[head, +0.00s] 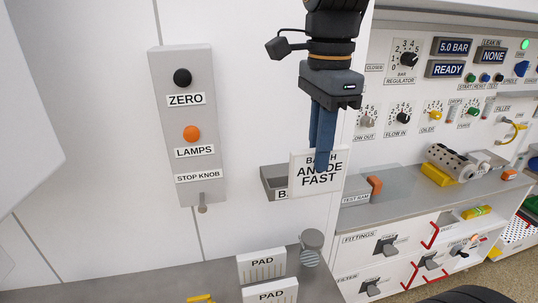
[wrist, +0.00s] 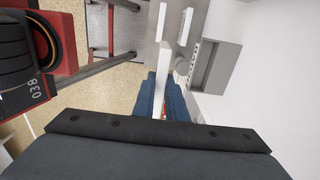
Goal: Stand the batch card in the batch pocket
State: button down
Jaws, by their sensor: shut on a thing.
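The batch card (head: 318,182) is a white square plate with black lettering, of which "ANODE FAST" is readable. My gripper (head: 322,158) points down and is shut on its upper part, holding it roughly upright. The batch pocket (head: 270,178) is a grey open-topped box on the white wall. In the head view the card covers its right part and most of its label. In the wrist view the card (wrist: 161,75) shows edge-on between my blue fingers, and the grey pocket (wrist: 222,65) is to its right, with a gap between them.
A grey panel (head: 190,125) with a black knob, orange lamp button and stop knob is on the wall at left. Two white PAD blocks (head: 262,266) and a round grey jar (head: 312,240) stand on the counter below. A bench (head: 400,205) with controls is at right.

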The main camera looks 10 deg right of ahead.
jog(key=w+p, duration=0.2)
jog(key=w, duration=0.9)
jog(key=shift+f+p, duration=1.1)
jog(key=shift+f, duration=2.45)
jog(key=shift+f, duration=0.2)
jog(key=c, duration=1.9)
grip_release()
jog(key=shift+w, duration=0.1)
jog(key=shift+o, duration=0.5)
jog(key=shift+r, duration=0.1)
notch_tip(320, 180, up, 12)
jog(key=b, duration=0.3)
